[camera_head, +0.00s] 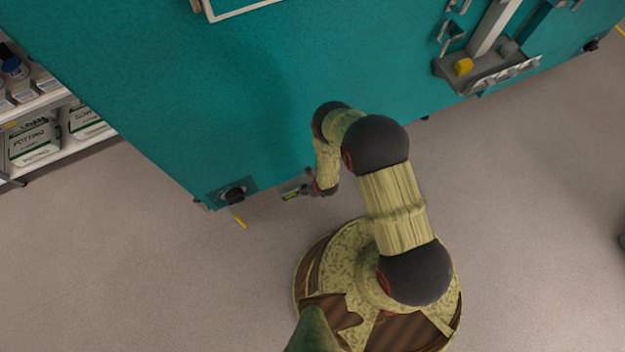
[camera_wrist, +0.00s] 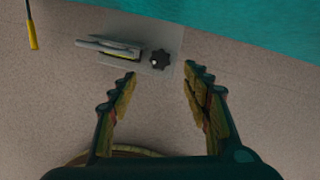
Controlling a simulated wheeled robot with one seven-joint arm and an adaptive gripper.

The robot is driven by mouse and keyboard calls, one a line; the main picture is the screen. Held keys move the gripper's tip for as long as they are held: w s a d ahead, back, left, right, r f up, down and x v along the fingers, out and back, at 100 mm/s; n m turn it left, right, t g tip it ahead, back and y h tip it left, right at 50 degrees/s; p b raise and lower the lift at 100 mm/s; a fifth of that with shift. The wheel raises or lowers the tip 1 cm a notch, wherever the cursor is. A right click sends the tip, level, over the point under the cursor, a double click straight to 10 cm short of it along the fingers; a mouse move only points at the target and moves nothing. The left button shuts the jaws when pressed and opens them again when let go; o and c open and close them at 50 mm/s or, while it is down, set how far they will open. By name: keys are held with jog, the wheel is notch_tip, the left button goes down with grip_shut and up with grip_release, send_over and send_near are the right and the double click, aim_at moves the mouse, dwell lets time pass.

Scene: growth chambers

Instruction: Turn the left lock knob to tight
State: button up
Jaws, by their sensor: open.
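A black, star-shaped knob (camera_wrist: 159,61) sits on a flat grey plate (camera_wrist: 166,36) in the wrist view, low beside the teal chamber. A grey metal latch piece (camera_wrist: 112,47) with a yellow strip lies just left of it. My gripper (camera_wrist: 160,76) is open and empty. Its two fingertips lie on either side of the knob in the picture, which shows in the gap a little beyond them; I see no contact.
The teal chamber (camera_head: 270,80) fills the top of the head view. A yellow block (camera_head: 463,66) sits on a grey bracket. Shelves with potting bags (camera_head: 35,141) stand left.

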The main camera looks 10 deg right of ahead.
jog(key=shift+v, duration=2.15)
